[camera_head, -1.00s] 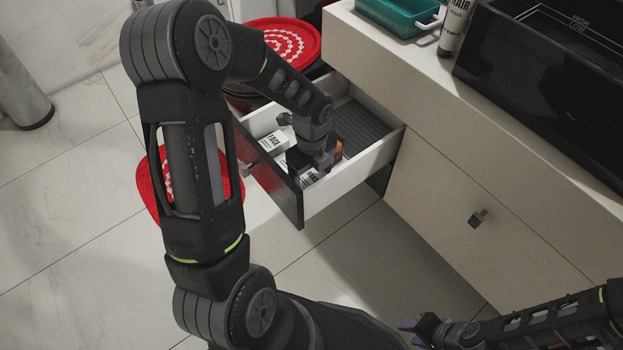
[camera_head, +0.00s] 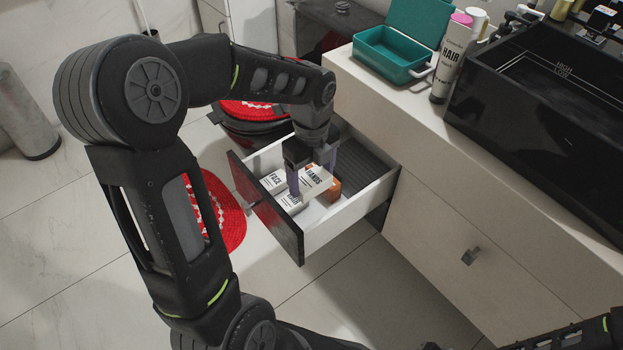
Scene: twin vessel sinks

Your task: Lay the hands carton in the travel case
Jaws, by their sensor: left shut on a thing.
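The hands carton (camera_head: 318,179) is a white box with an orange mark and the word HANDS. My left gripper (camera_head: 312,178) points down into the open drawer with its purple fingers on either side of this carton, shut on it. The carton looks raised above the other boxes, still within the drawer's outline. The travel case (camera_head: 388,70) is a teal box with its lid up, on the counter behind and right of the drawer. Only a dark sliver of my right gripper (camera_head: 431,346) shows at the bottom edge; its fingers are hidden.
The drawer (camera_head: 345,212) also holds a white FACE carton (camera_head: 272,181), another white carton (camera_head: 290,201) and an orange item (camera_head: 334,190). A HAIR bottle (camera_head: 450,60) stands right of the case, before the black sink (camera_head: 545,95). A red mat (camera_head: 228,212) lies on the floor.

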